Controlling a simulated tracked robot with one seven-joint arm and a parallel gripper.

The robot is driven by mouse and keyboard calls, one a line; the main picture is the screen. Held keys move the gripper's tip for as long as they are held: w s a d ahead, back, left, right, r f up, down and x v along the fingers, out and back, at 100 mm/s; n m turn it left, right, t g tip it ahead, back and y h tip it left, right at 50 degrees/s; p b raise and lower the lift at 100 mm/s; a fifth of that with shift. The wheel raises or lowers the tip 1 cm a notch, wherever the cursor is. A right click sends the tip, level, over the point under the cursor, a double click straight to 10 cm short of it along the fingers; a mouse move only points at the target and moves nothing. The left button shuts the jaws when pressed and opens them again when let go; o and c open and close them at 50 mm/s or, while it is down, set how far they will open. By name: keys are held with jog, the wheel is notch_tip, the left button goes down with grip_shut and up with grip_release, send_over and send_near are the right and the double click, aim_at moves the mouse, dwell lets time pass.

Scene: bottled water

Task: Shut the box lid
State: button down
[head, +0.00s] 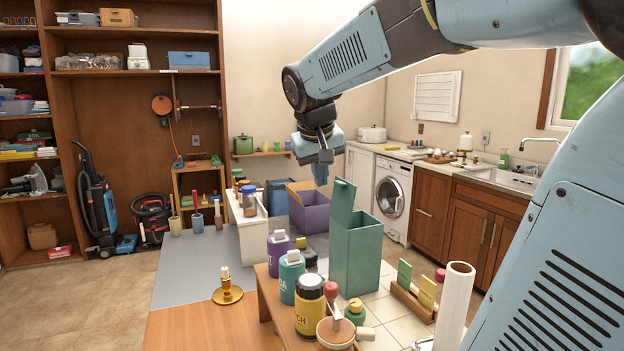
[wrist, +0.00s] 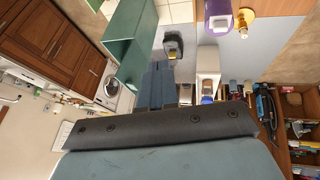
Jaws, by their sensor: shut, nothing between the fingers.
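A tall teal-green box (head: 362,258) stands on the right part of the table in the head view. Its lid (head: 342,208) stands up open along the left side of the top. The box also shows at the upper left of the wrist view (wrist: 128,45), which sees the scene upside down. My gripper (head: 320,178) is shut and empty, pointing down. In the head view it appears above and to the left of the raised lid. In the wrist view its closed blue fingers (wrist: 158,72) are near the middle, beside the box and apart from it.
An open purple box (head: 310,212) appears below my gripper. Purple and teal bottles (head: 291,278), a yellow-and-black jar (head: 310,308) and a paper roll (head: 455,300) crowd the front. A brass stand (head: 227,292) is at left. The grey tabletop at left (head: 195,265) is mostly clear.

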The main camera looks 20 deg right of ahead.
jog(key=w+d+r+h, duration=0.2)
jog(key=w+d, duration=0.1)
jog(key=w, duration=1.1)
jog(key=w+d+f, duration=0.4)
jog(key=d+f, duration=0.4)
jog(key=shift+w+d+f+m+g, duration=0.3)
jog(key=shift+w+d+f, duration=0.05)
jog(key=shift+f, duration=0.05)
jog(key=shift+d, duration=0.1)
jog(key=shift+w, duration=0.1)
